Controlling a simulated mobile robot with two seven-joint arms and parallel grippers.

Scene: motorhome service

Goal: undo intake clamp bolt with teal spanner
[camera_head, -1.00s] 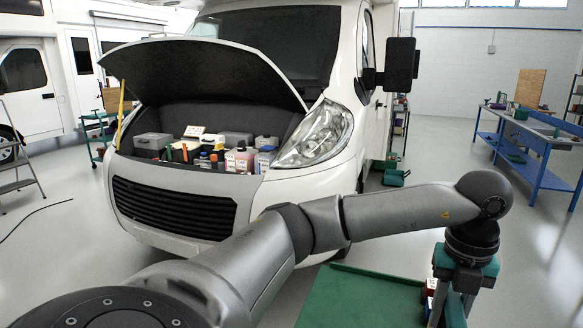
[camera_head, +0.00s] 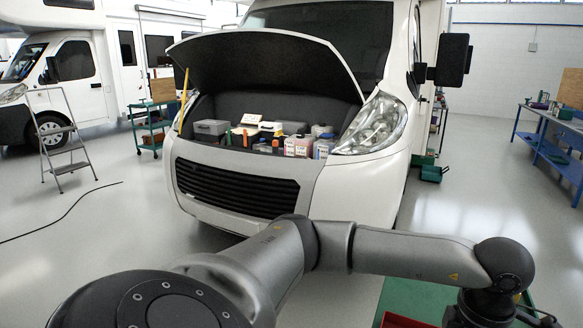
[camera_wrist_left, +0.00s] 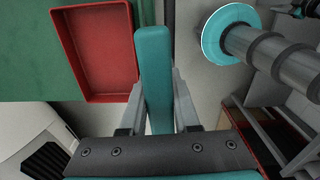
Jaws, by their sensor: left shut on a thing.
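My left gripper (camera_wrist_left: 160,88) is shut on the teal spanner (camera_wrist_left: 153,50) in the left wrist view. The spanner's flat bar points up the picture between the two grey fingers, and its lower part is hidden by the gripper. In the head view my left arm reaches across to the lower right, and its gripper is out of frame. The motorhome's front bay (camera_head: 285,105) is open under the raised bonnet (camera_head: 270,60). I cannot make out the intake clamp or its bolt. My right gripper is not in view.
A green worktop (camera_head: 405,297) with a red tray (camera_wrist_left: 97,98) lies under my left arm. Several bottles and boxes fill the bay's front. A step ladder (camera_head: 65,150) and green trolley (camera_head: 150,125) stand left, a blue bench (camera_head: 553,150) right. Floor before the motorhome is mostly clear.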

